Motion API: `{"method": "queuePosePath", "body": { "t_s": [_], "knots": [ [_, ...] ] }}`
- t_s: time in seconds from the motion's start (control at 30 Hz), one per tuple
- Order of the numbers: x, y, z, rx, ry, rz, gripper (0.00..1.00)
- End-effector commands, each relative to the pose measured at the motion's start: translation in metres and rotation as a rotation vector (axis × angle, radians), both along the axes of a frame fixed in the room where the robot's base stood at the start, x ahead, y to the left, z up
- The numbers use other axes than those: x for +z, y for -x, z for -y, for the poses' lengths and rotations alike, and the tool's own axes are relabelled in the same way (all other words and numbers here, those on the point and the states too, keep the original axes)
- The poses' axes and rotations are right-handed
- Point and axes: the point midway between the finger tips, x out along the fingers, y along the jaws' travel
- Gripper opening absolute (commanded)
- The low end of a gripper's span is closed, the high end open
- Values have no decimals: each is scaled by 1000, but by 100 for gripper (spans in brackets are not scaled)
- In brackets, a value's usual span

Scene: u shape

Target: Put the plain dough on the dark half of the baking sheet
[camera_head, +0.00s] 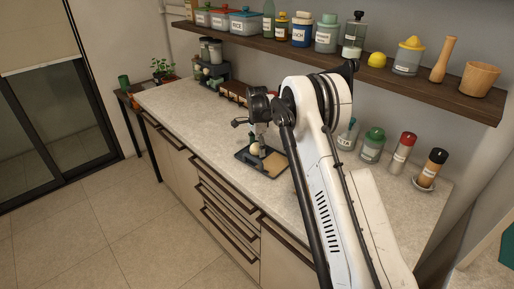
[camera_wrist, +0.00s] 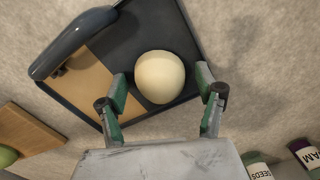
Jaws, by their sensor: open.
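The baking sheet (camera_wrist: 218,48) is a dark tray with a tan half and a dark half; it lies on the counter, and in the head view the baking sheet (camera_head: 243,155) is below my gripper. The pale, round plain dough (camera_wrist: 160,77) is over the dark half in the wrist view. The dough (camera_head: 254,149) also shows in the head view under my gripper. My gripper (camera_wrist: 161,84) is open, with one finger on each side of the dough and a visible gap at the right finger. I cannot tell whether the left finger touches it.
A wooden board (camera_wrist: 28,138) with a green item lies left in the wrist view. Labelled jars (camera_wrist: 258,168) stand at lower right. In the head view, several jars (camera_head: 372,146) line the counter's right back, beneath a loaded shelf (camera_head: 440,95). The front counter is mostly clear.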

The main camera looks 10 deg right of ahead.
Motion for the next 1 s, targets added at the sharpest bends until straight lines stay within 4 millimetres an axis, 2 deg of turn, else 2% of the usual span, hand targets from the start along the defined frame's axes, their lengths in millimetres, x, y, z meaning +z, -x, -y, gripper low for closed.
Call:
{"method": "queuePosePath", "body": {
  "t_s": [0.17, 0.23, 0.7, 1.0],
  "knots": [
    [6, 0, 0, 0, 0, 0, 68],
    [14, 0, 0, 0, 0, 0, 68],
    [102, 0, 0, -1, 0, -1, 68],
    [128, 3, 0, 10, 1, 4, 68]
  ]
}}
